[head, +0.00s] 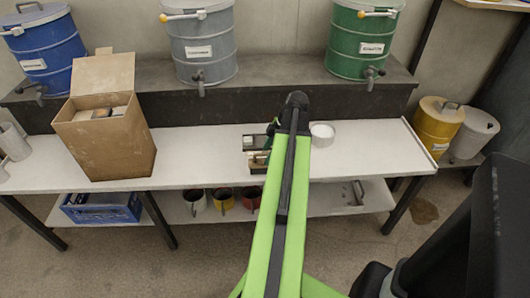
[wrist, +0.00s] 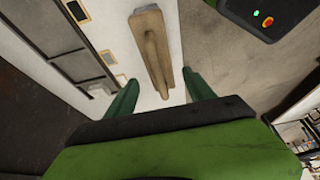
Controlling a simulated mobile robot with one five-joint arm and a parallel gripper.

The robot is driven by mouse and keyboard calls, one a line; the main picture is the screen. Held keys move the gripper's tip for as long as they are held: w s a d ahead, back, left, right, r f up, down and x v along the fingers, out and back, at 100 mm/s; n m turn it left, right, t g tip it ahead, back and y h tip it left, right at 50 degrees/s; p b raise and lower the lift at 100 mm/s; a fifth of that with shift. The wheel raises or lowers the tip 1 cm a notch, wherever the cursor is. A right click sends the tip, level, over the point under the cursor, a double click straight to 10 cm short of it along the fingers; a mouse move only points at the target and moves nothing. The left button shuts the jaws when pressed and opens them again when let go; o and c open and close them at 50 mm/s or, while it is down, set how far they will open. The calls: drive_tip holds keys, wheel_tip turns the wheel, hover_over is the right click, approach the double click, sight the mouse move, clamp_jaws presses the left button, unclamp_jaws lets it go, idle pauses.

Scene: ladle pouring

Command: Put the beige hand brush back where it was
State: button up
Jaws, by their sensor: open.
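The beige hand brush (wrist: 148,40) lies on the white tabletop in the wrist view, close to the table's edge. Its rounded handle points toward my gripper (wrist: 161,79). My gripper's two green fingers are apart, one on either side of the handle end, and I see no contact with the brush. How far they are above it I cannot tell. In the head view my own arm hides most of the gripper, and the brush is too small there to make out surely.
A compartmented tray (wrist: 84,40) lies left of the brush in the wrist view. In the head view a white bowl (head: 322,134) stands right of my arm and a cardboard box (head: 103,143) stands left. The white table (head: 375,155) is clear at right.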

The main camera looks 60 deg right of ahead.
drive_tip(key=p+v, duration=0.6)
drive_tip(key=v, duration=0.2)
drive_tip(key=w+a+f+m+g, duration=0.1)
drive_tip(key=w+a+m+g, duration=0.2)
drive_tip(key=w+a, duration=1.9)
drive_tip(key=w+a+m+h, duration=0.3)
drive_tip(key=a+m, duration=0.1)
drive_tip(key=a, duration=2.6)
wheel_tip(320, 180, up, 9)
drive_tip(key=p, duration=0.9)
drive_tip(key=shift+s+g, duration=0.15)
drive_tip(key=shift+g, duration=0.25)
